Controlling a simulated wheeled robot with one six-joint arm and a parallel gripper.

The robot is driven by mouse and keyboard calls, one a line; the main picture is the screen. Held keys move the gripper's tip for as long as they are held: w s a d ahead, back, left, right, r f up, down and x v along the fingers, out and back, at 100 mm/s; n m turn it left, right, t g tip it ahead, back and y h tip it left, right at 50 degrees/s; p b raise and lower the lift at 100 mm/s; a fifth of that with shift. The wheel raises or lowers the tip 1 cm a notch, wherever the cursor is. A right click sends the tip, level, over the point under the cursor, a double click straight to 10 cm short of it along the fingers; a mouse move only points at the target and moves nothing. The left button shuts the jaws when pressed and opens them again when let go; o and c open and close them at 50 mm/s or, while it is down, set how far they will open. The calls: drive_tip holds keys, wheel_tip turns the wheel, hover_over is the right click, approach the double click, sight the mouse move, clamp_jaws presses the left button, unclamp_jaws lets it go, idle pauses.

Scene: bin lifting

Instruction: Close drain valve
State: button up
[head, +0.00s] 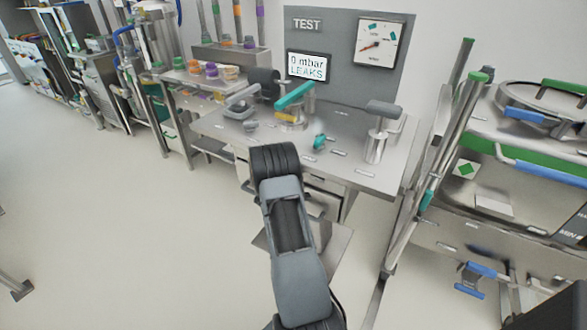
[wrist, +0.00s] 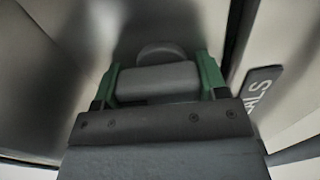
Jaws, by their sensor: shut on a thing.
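My gripper (wrist: 160,84) shows in the wrist view, with a green finger on each side of a grey block-shaped handle (wrist: 158,82). It is shut on this handle. A rounded grey part (wrist: 162,52) sits just beyond the handle, against a metal surface. I cannot tell from this view whether the handle is the drain valve or which way it is turned. In the head view my arm reaches toward the front of the test bench (head: 350,172), and my gripper is hidden there. Teal-handled fittings (head: 295,96) and (head: 319,142) stand on the bench top.
A panel marked TEST carries a screen (head: 307,67) reading 0 mbar LEAKS and a gauge (head: 380,44). A grey-topped post (head: 376,146) stands at the bench's right. A dark label (wrist: 262,92) ending in "ALS" is right of my gripper.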

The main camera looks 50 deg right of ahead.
drive_tip(key=shift+d+r+n, duration=0.15)
drive_tip(key=shift+n, duration=0.15)
idle(0.4)
drive_tip(key=o, duration=0.7)
drive_tip(key=shift+d, duration=0.1)
drive_tip(key=shift+o, duration=1.2)
drive_tip(key=shift+a, duration=0.2)
drive_tip(key=v, duration=1.3)
drive_tip(key=shift+a+p, duration=0.35)
drive_tip(key=shift+a, duration=0.05)
